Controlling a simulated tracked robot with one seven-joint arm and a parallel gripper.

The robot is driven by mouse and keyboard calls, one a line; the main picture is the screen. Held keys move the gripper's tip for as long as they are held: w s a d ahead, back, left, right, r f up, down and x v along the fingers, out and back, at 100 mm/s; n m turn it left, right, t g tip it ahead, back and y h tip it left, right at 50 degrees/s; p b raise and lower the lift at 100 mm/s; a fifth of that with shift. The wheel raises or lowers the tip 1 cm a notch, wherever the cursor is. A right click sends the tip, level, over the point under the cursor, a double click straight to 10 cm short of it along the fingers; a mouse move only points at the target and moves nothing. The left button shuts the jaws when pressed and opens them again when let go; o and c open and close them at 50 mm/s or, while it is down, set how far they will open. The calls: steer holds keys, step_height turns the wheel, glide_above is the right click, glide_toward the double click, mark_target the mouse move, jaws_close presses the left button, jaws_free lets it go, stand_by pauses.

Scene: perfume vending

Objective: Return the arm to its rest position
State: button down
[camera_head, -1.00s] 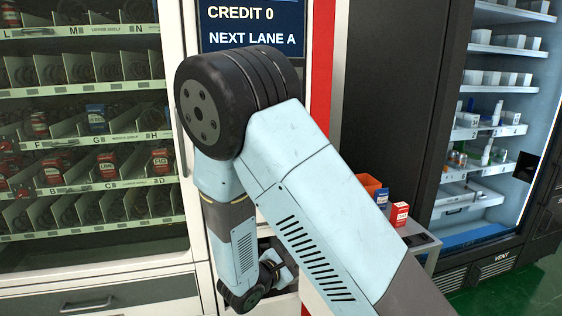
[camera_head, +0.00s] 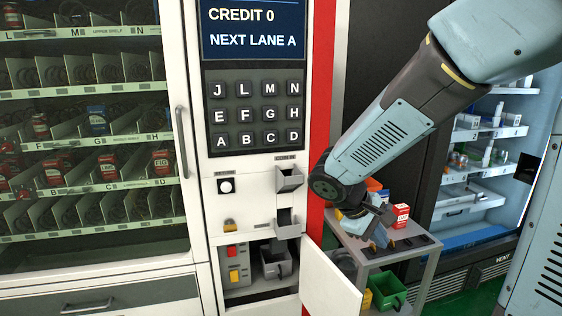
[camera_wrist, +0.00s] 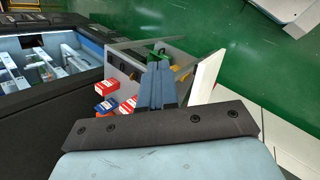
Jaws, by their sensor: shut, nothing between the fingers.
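My gripper (camera_head: 381,233) hangs at the end of my arm, in front of the small side table, to the right of the vending machine's red edge. In the wrist view the fingers of my gripper (camera_wrist: 158,88) are together with nothing between them. My arm comes in from the upper right in the head view.
The vending machine's small door (camera_head: 332,283) stands open below its keypad (camera_head: 256,112). The grey side table (camera_head: 420,243) carries a red-and-white box (camera_head: 400,215); a green bin (camera_head: 389,291) sits below. A lit cabinet (camera_head: 480,170) is at right. Green floor (camera_wrist: 235,55) is open.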

steer(key=s+d+r+m+t+y, duration=0.1)
steer(key=s+r+m+t+y, duration=0.3)
steer(key=s+r+m+y, duration=0.3)
steer(key=s+r, duration=0.4)
steer(key=r, duration=0.1)
steer(key=shift+s+d+r+m, duration=0.2)
steer(key=shift+s+r+m, duration=0.05)
steer(key=shift+r+m, duration=0.15)
